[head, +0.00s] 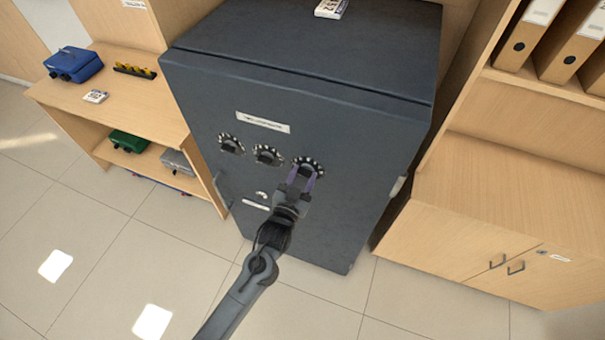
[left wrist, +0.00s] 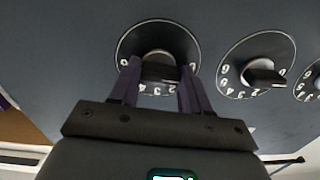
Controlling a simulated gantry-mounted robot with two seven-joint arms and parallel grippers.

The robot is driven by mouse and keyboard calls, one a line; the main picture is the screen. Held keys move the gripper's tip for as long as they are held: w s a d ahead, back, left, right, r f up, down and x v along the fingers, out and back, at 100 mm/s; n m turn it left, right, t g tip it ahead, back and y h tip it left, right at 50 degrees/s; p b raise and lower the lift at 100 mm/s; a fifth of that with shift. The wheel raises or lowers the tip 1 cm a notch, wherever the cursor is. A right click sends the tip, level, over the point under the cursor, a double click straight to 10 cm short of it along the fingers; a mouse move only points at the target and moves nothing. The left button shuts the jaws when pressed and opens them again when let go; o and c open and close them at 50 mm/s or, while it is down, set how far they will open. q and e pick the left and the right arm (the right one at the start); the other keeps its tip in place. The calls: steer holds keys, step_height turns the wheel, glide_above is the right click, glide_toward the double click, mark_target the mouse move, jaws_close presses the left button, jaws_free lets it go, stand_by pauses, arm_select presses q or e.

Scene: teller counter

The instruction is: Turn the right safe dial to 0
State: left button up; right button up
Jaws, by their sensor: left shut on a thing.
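The dark grey safe (head: 215,165) has a row of three round black dials with white numbers on its front. The right dial (head: 312,162) has my left gripper (head: 303,177) at it. In the left wrist view this dial (left wrist: 135,37) is the leftmost. My left gripper's two purple fingers close on its knob (left wrist: 160,70) from both sides. The fingers hide part of the scale, and I cannot tell which number the knob points to. The middle dial (head: 267,155) and left dial (head: 230,145) stand free. My right gripper is not in view.
A wooden shelf desk (head: 150,105) with a blue box (head: 74,64) stands left of the safe. A low wooden cabinet (head: 490,205) stands to the right, under a shelf of binders (head: 530,38). The tiled floor (head: 110,255) in front is clear.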

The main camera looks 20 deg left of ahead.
arm_select(q)
steer(key=shift+n, duration=0.6)
steer(key=o, duration=1.1)
steer(key=shift+c, duration=0.2)
steer(key=s, duration=1)
steer(key=shift+s+p, duration=0.4)
steer(key=shift+p, duration=0.05)
